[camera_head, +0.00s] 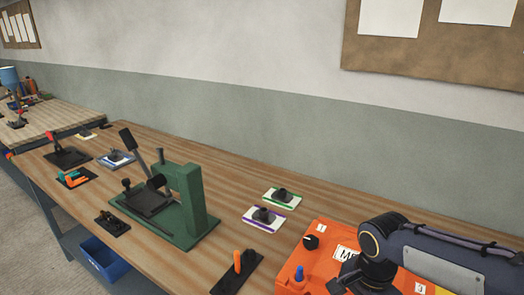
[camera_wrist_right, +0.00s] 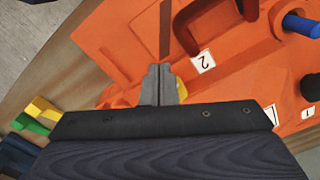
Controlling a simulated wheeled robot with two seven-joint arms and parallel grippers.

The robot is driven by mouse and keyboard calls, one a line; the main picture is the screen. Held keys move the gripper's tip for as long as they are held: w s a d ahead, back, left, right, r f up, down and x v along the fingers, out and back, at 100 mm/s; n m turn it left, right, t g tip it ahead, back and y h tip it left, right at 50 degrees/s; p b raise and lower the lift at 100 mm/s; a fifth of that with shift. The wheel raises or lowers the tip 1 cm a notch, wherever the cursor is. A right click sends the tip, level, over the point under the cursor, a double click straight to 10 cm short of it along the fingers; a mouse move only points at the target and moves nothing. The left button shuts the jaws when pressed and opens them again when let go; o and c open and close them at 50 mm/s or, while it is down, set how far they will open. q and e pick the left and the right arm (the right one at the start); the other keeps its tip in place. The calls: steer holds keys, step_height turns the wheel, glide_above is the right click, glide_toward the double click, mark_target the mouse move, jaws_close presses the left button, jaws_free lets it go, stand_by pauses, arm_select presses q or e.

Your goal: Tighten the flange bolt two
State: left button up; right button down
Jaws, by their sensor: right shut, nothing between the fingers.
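The orange mould (camera_head: 325,235) lies at the lower right of the head view, partly under my right arm. It fills much of the right wrist view (camera_wrist_right: 120,40). There, a white label "2" (camera_wrist_right: 203,62) sits beside a dark red arched part (camera_wrist_right: 214,12). A yellow part (camera_wrist_right: 183,92) near that label is mostly hidden behind my right gripper's fingers, and I cannot tell if it is bolt two. My right gripper (camera_wrist_right: 160,72) is shut and empty over the mould; the head view hides its fingers. My left gripper is not in view.
A blue peg (camera_head: 299,273) and black knob (camera_head: 311,242) stand up from the mould. A green press (camera_head: 185,200) stands mid-bench. Small fixtures, including an orange-handled one (camera_head: 237,268), sit around it. Yellow, green and blue pieces (camera_wrist_right: 35,115) show at the wrist view's left.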

steer(key=shift+w+d, duration=0.2)
stand_by(0.7)
steer(key=shift+w+a+r, duration=0.1)
steer(key=shift+w+a, duration=0.05)
steer(key=shift+w, duration=0.1)
steer(key=shift+w+a+p, duration=0.15)
steer(key=shift+w+p, duration=0.15)
steer(key=shift+w, duration=0.15)
stand_by(0.5)
steer(key=shift+a, duration=0.3)
step_height(320, 180, up, 6)
steer(key=p, duration=0.5)
steer(key=shift+a, duration=0.1)
